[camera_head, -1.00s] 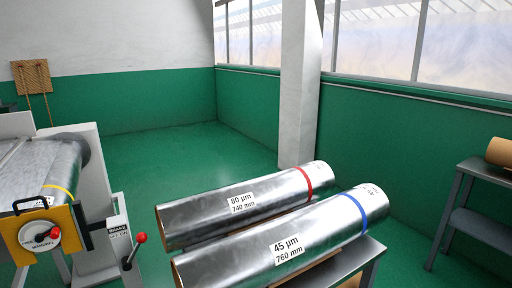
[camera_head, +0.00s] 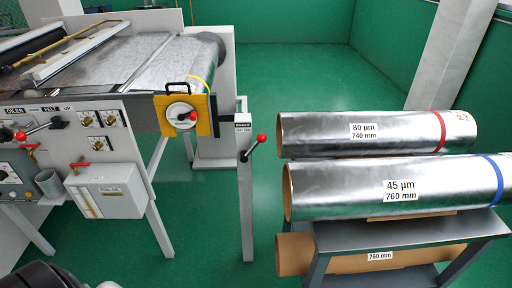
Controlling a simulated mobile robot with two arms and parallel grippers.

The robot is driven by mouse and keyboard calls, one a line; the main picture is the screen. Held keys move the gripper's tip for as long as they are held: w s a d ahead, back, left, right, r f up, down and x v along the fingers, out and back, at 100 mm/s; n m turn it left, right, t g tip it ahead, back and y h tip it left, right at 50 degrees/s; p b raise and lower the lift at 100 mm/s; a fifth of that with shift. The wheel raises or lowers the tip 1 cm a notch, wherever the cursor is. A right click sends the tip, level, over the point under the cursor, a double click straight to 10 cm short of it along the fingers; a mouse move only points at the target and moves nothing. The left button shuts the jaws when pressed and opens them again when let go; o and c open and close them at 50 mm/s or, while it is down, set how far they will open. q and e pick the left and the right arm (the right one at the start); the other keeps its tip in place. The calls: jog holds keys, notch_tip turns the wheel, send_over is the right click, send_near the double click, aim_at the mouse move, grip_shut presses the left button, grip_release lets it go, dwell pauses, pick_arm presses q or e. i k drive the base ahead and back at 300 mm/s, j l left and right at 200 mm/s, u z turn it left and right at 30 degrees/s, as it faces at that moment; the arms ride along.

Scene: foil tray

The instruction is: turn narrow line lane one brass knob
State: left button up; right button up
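Several small brass-coloured knobs show on pale plates on the front panel of the foil machine, in the upper left part of the head view. Two sit side by side, a left one (camera_head: 86,118) and a right one (camera_head: 108,117), with another (camera_head: 96,144) below them. Their lane and line markings are too small to read, so I cannot tell which is narrow line lane one. Neither of my grippers is in view. A dark rounded shape at the bottom left edge may be part of my own arm.
The machine (camera_head: 148,108) carries red-tipped levers, a yellow plate with a dial (camera_head: 181,116), a brake lever (camera_head: 254,148) and a white oil box (camera_head: 106,190). Foil rolls (camera_head: 340,134) lie on a grey stand (camera_head: 400,238) at right. Green floor (camera_head: 200,215) between is clear.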

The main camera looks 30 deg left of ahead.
aim_at(87, 121)
jog(key=u, duration=2)
